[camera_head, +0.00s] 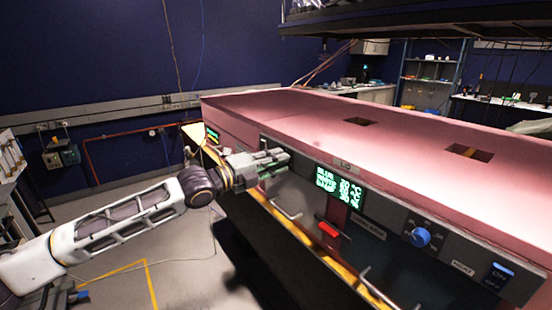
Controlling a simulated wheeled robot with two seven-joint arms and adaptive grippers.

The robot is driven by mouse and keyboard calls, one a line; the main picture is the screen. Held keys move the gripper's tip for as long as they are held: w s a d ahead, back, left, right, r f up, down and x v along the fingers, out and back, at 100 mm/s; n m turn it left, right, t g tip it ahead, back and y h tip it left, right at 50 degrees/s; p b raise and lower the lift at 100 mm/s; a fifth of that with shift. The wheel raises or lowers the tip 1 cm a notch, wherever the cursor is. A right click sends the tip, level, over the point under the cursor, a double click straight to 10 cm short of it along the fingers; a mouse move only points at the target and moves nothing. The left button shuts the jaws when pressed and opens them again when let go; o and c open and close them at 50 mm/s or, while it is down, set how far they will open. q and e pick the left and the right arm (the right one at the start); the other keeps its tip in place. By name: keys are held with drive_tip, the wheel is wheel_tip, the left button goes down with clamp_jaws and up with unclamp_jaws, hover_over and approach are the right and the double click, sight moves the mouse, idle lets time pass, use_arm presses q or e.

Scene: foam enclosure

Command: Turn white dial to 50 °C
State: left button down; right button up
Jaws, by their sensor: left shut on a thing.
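My left gripper (278,162) reaches in from the left and is shut against the left end of the dark front panel. It is closed on the white dial, which the fingers hide almost entirely, so its pointer cannot be read. A green lit display (338,187) is just right of the gripper, with several rows of text and numbers ending in °C, too small to read surely. My right gripper is not in view.
The pink foam enclosure (330,112) spans the right side. Its front bears a blue dial (418,237), a blue heat switch (500,273), a red handle (327,230) and metal door handles (285,209). Open floor (190,262) lies to the left.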

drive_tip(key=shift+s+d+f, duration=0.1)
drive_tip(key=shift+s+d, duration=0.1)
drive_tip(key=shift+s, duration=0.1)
use_arm(q)
drive_tip(key=shift+f, duration=0.1)
drive_tip(key=c, duration=1.2)
unclamp_jaws()
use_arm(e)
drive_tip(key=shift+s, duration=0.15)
use_arm(q)
drive_tip(key=shift+s+a, duration=0.15)
drive_tip(key=v, duration=1.1)
drive_tip(key=shift+s+a, duration=0.15)
drive_tip(key=shift+a, duration=0.05)
